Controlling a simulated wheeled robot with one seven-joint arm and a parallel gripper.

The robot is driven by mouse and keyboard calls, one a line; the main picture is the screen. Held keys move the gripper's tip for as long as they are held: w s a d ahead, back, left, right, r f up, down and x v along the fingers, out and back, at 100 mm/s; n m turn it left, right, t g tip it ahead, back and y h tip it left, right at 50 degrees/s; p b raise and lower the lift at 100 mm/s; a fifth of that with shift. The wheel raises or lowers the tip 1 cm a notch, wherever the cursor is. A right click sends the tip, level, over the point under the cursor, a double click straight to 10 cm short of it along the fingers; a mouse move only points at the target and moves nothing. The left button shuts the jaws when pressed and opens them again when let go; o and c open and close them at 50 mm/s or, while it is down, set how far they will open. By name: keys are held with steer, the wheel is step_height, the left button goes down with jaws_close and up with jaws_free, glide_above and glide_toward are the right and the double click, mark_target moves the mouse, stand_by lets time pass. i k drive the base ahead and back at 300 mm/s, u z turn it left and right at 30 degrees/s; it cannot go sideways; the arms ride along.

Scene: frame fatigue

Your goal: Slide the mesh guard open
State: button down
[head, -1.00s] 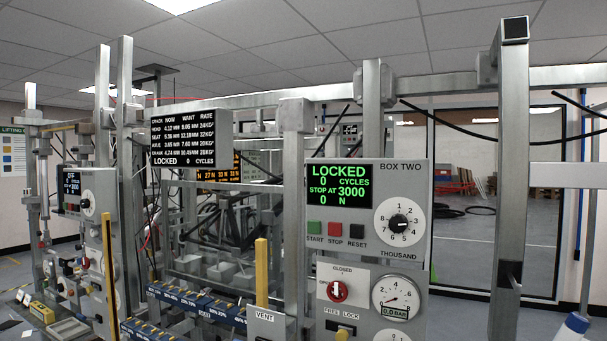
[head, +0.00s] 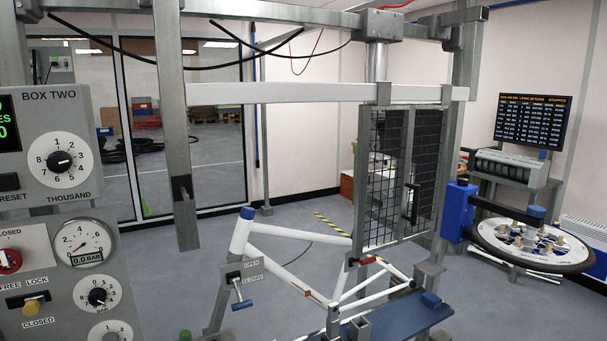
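The mesh guard (head: 384,205) is a black wire mesh in a grey frame. It hangs upright below a pale horizontal rail (head: 320,93), right of the middle in the head view. A second mesh panel (head: 427,165) shows close beside it on the right, partly overlapped by the frame. A black upright handle (head: 411,203) is at the guard's right side. A white bicycle frame (head: 290,232) is clamped low, to the left of and below the guard. My gripper is not in view.
A control panel (head: 55,190) with dials stands close at the left. A steel post (head: 175,130) hangs left of the guard. A lever marked open and closed (head: 240,290) is low in the middle.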

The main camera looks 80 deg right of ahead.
mark_target(384, 87)
steer(key=z, duration=3.4)
